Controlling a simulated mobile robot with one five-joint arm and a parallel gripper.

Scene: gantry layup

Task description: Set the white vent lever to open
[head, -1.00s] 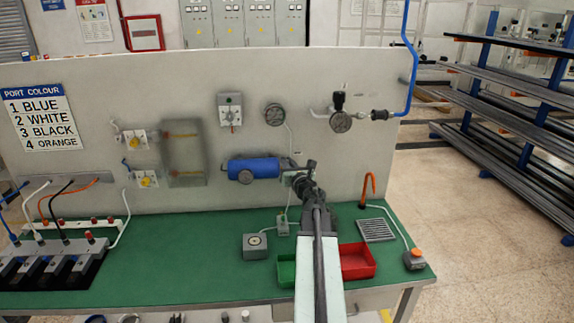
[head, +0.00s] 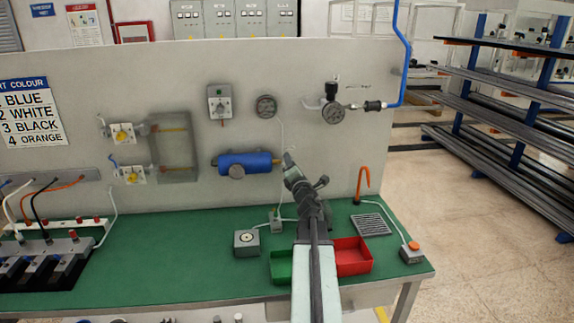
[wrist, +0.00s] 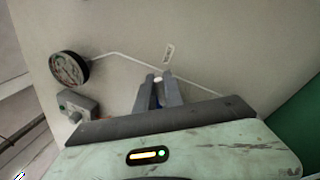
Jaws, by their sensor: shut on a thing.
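The white vent lever (wrist: 158,80) shows in the wrist view as a small white tip between my fingertips, with something dark blue below it. My gripper (wrist: 158,90) is shut on it. In the head view my gripper (head: 288,160) is at the panel, just right of the blue cylinder (head: 245,163) and its brass end fitting. There my fingers hide the lever, so its angle cannot be told. A small marked tag (wrist: 168,54) is on the panel just above my fingertips in the wrist view; its writing is too small to read.
A round gauge (wrist: 69,69) and a grey switch box (wrist: 77,106) are left of my gripper in the wrist view. A thin pale tube runs close by. Below, the green bench (head: 170,260) holds a red bin (head: 352,257), a green bin (head: 283,268) and an orange hook (head: 363,182).

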